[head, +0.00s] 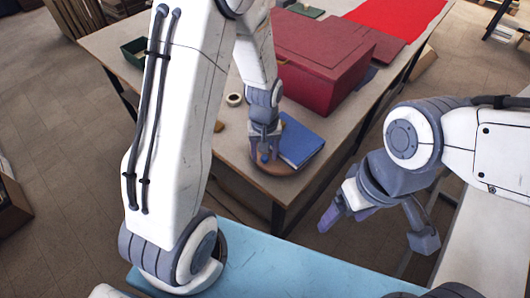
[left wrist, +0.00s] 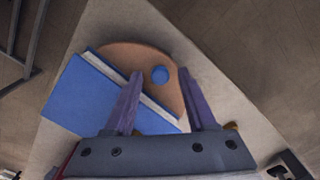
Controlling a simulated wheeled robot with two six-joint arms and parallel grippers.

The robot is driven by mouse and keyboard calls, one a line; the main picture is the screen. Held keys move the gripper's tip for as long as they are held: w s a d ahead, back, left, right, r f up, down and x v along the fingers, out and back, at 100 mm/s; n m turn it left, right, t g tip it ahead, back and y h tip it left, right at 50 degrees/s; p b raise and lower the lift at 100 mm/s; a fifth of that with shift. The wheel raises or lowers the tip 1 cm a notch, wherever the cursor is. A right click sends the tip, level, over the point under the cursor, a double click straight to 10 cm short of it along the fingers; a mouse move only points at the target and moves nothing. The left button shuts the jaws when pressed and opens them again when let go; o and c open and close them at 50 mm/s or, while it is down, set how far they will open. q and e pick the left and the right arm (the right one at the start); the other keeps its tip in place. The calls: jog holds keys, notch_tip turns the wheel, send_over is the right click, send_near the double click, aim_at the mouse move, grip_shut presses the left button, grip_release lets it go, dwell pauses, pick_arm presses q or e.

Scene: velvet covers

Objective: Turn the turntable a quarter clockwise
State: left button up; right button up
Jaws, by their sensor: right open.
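The turntable is a round brown disc (head: 277,171) near the table's front corner; it also shows in the left wrist view (left wrist: 122,53). A blue book (head: 301,141) lies across it and overhangs its edge. A round blue knob (left wrist: 159,75) stands on the disc near its rim. My left gripper (head: 265,157) is over the disc, pointing down. In the left wrist view its two fingers (left wrist: 159,77) are apart, one on each side of the knob, with gaps; I cannot tell their height. My right gripper (head: 376,226) is open and empty, off the table to the right.
A large red box (head: 318,62) stands behind the turntable, with a red cloth (head: 395,14) farther back. A tape roll (head: 234,99) and a green tray (head: 134,51) are to the left. A light blue surface (head: 290,268) is in front. The table edge is close to the disc.

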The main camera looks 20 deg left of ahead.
pick_arm(q)
grip_shut()
dwell(1.2)
